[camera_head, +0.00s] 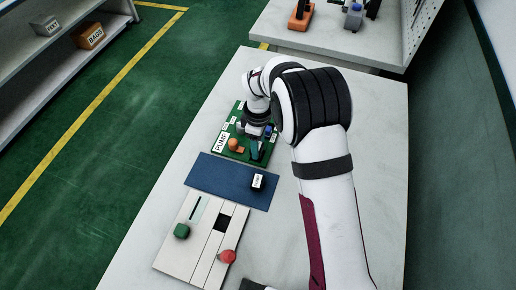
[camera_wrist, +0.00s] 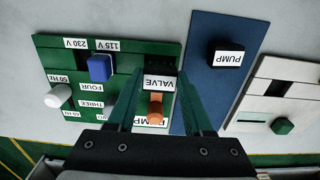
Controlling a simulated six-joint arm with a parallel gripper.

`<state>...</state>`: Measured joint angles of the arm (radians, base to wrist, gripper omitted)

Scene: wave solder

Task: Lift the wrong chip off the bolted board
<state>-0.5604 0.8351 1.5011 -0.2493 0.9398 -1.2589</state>
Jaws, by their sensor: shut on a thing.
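The green board (camera_wrist: 70,65) lies on the bench and carries a PUMP label (camera_head: 221,141), blue and white switches and an orange knob (camera_wrist: 155,110). A black chip labelled VALVE (camera_wrist: 160,83) is between the teal fingers of my gripper (camera_wrist: 160,90), which is shut on it. My gripper (camera_head: 257,148) also shows over the board's right part in the head view. I cannot tell whether the chip is still seated or clear of the board. A black chip labelled PUMP (camera_wrist: 226,56) lies on the blue mat (camera_wrist: 208,95) beside the board.
The right side of the white bench (camera_head: 380,170) is mostly clear apart from my arm. Shelves with boxes (camera_head: 87,36) stand at the left.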

